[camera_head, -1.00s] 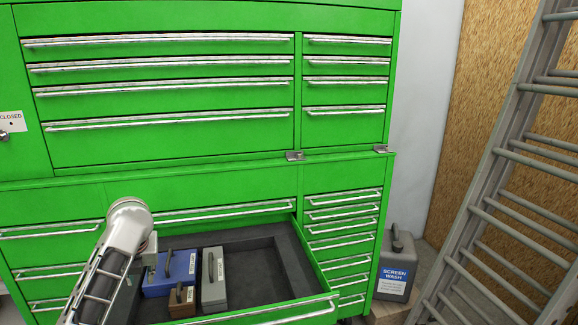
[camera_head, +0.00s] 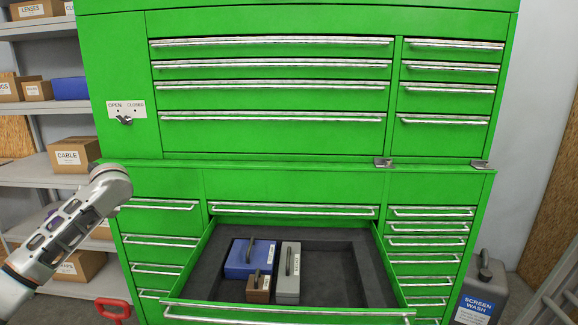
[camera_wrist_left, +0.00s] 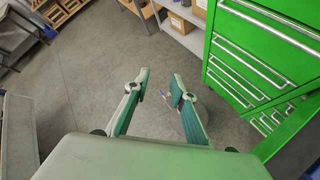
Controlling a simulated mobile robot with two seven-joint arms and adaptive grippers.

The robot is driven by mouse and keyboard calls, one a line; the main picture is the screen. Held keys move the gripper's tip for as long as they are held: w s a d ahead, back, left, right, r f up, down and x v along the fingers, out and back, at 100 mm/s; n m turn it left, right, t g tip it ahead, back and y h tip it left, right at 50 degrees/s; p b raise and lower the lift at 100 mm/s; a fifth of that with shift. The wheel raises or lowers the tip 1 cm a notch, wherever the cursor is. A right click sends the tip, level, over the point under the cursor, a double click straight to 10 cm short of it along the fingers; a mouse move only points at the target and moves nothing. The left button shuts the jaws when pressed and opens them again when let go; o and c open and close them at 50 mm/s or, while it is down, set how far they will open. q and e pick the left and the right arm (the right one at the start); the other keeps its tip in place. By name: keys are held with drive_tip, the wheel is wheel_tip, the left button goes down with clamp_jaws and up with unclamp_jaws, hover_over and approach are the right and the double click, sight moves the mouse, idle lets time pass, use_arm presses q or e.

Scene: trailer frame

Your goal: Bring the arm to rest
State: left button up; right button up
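My left arm (camera_head: 72,228) comes in from the left in the head view, beside the green cabinet and clear of the open drawer. Its gripper does not show there. In the left wrist view my left gripper (camera_wrist_left: 158,84) has its two fingers apart, with nothing held between them, above the grey floor. The green cabinet drawers stand to its right in that view. My right arm and right gripper are in neither view.
The open drawer (camera_head: 340,292) of the green cabinet (camera_head: 280,180) holds a blue case (camera_head: 248,260), a brown box (camera_head: 258,288) and a grey case (camera_head: 287,272). Shelves with boxes (camera_head: 74,155) stand left. A screen wash can (camera_head: 482,290) stands right. Open floor (camera_wrist_left: 90,90) lies below the gripper.

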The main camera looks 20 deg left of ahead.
use_arm(q)
drive_tip(key=w+d+f+n+t+h, duration=0.1)
drive_tip(key=d+f+n+t, duration=0.15)
drive_tip(key=f, duration=0.55)
drive_tip(key=d+f+n+t+h, duration=0.1)
drive_tip(key=d+f+n, duration=0.15)
drive_tip(key=f, duration=0.65)
drive_tip(key=s+d+f+n+t+h, duration=0.3)
drive_tip(key=s+d+f+n+h, duration=0.15)
drive_tip(key=d+f, duration=0.8)
drive_tip(key=s+d+f+n+h, duration=0.5)
drive_tip(key=s+d+f, duration=0.4)
drive_tip(key=s+d, duration=0.45)
drive_tip(key=s+d+f+n+t+h, duration=0.1)
drive_tip(key=d+n, duration=0.7)
drive_tip(key=d, duration=1.4)
wheel_tip(320, 180, down, 2)
drive_tip(key=shift+s+d+f+t, duration=0.1)
drive_tip(key=shift+s+d+t, duration=0.1)
drive_tip(key=shift+s+t, duration=0.35)
